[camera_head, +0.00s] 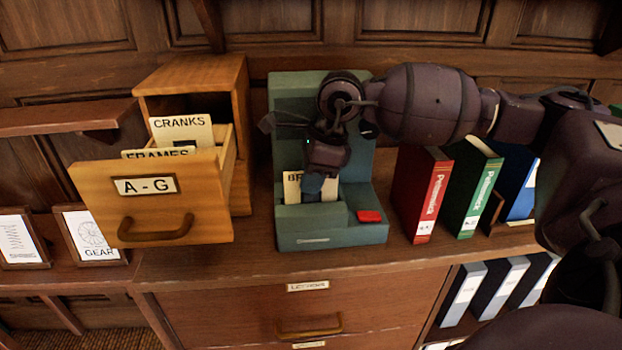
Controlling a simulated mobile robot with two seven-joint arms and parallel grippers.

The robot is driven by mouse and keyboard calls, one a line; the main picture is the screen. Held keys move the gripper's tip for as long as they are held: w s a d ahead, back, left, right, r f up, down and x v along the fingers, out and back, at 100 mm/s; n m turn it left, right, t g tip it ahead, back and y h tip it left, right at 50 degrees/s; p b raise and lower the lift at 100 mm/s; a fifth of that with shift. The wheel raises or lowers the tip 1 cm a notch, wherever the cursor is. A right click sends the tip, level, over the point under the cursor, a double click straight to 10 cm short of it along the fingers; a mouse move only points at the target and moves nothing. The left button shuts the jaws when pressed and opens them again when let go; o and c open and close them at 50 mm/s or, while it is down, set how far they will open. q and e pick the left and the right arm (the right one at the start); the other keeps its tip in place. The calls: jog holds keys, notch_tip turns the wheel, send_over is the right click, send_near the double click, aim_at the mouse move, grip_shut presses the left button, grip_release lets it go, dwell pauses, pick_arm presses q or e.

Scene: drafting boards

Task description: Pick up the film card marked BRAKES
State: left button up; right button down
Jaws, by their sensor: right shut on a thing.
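A cream film card (293,190) stands upright in the front slot of the green machine (300,238). Only the letters "BR" show on it; my gripper covers the rest of the word. My right gripper (314,186) reaches down from above and is shut on this card at its right part. The card's lower edge is hidden behind the machine's front wall. My left gripper is not in view.
An open wooden drawer (90,187) marked A - G juts out at the left, holding cards marked CRANKS (182,132) and FRAMES (140,154). A red button (370,216) sits on the machine. Red (421,195), green (470,190) and blue binders stand at the right.

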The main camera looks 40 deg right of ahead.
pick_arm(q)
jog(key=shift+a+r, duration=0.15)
pick_arm(e)
jog(key=shift+r, duration=0.45)
jog(key=shift+r+p, duration=0.8)
jog(key=shift+r, duration=1.1)
pick_arm(q)
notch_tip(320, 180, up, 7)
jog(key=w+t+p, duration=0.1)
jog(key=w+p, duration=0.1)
jog(key=p, duration=0.1)
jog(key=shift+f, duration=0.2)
pick_arm(e)
notch_tip(320, 180, up, 8)
